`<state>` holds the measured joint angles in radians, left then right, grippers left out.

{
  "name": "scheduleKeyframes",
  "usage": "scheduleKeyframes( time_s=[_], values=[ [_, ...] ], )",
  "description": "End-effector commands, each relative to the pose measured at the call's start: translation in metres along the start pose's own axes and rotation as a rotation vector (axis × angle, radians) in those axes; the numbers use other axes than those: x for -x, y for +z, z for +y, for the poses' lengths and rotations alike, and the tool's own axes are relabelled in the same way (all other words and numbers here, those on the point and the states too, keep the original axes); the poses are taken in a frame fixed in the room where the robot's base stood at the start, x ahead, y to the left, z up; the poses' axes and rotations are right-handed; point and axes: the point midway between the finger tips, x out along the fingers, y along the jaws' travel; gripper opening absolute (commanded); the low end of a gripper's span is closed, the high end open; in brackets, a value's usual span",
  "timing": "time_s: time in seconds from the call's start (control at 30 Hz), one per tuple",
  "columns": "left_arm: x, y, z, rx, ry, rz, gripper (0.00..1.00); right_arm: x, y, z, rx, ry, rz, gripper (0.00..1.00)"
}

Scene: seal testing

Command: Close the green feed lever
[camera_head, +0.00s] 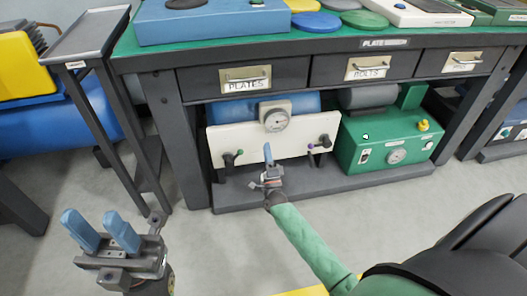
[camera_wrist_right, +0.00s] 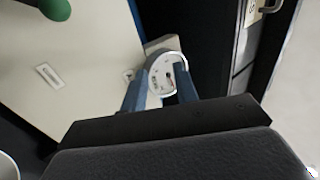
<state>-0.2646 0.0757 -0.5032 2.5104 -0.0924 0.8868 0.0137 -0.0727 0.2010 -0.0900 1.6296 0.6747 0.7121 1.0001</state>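The green feed lever (camera_head: 238,153) is a dark handle with a green tip at the left of the white panel (camera_head: 222,138), under the bench. Its green knob (camera_wrist_right: 55,8) shows at the top left edge of the right wrist view, apart from the fingers. My right gripper (camera_head: 267,152) is in front of the panel, right of the lever. In the right wrist view its blue fingers (camera_wrist_right: 160,92) stand apart with nothing held, framing the gauge beyond. My left gripper (camera_head: 96,222) is open and empty at the lower left, far from the panel.
A round gauge (camera_head: 276,120) sits at the panel's top. A purple-tipped lever (camera_head: 311,147) is on the panel's right. A green pump unit (camera_head: 378,148) stands beside it. Bench drawers (camera_head: 245,78) overhang above. A tall narrow stand (camera_head: 88,35) is at left.

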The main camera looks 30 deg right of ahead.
Motion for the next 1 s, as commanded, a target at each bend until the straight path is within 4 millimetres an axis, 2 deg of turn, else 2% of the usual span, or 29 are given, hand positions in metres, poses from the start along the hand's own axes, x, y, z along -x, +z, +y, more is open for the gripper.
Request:
scheduleKeyframes(
  time_s=[0.17, 0.3, 0.43, 0.57, 0.87, 1.0],
  values=[
    [-0.001, 0.001, 0.000, 0.000, 0.002, 0.002, 0.36, 0.000, 0.000, 0.000, 0.000, 0.000, 0.000, 0.28],
    [-0.005, 0.001, 0.000, 0.000, 0.003, 0.001, 0.36, 0.004, 0.000, -0.001, 0.000, 0.009, 0.000, 0.00],
    [-0.015, 0.001, 0.000, 0.001, 0.003, 0.000, 0.36, 0.023, 0.007, -0.001, -0.011, 0.042, 0.011, 0.00],
    [-0.021, 0.001, -0.001, 0.002, -0.002, 0.005, 0.36, 0.040, 0.025, -0.001, 0.053, 0.046, -0.036, 0.00],
    [-0.025, -0.001, -0.003, 0.008, -0.013, 0.016, 0.36, 0.060, 0.058, 0.004, 0.463, 0.035, -0.176, 0.00],
    [-0.026, -0.001, -0.003, 0.009, -0.017, 0.019, 0.36, 0.067, 0.072, 0.007, 0.709, 0.010, -0.240, 0.00]
  ],
)
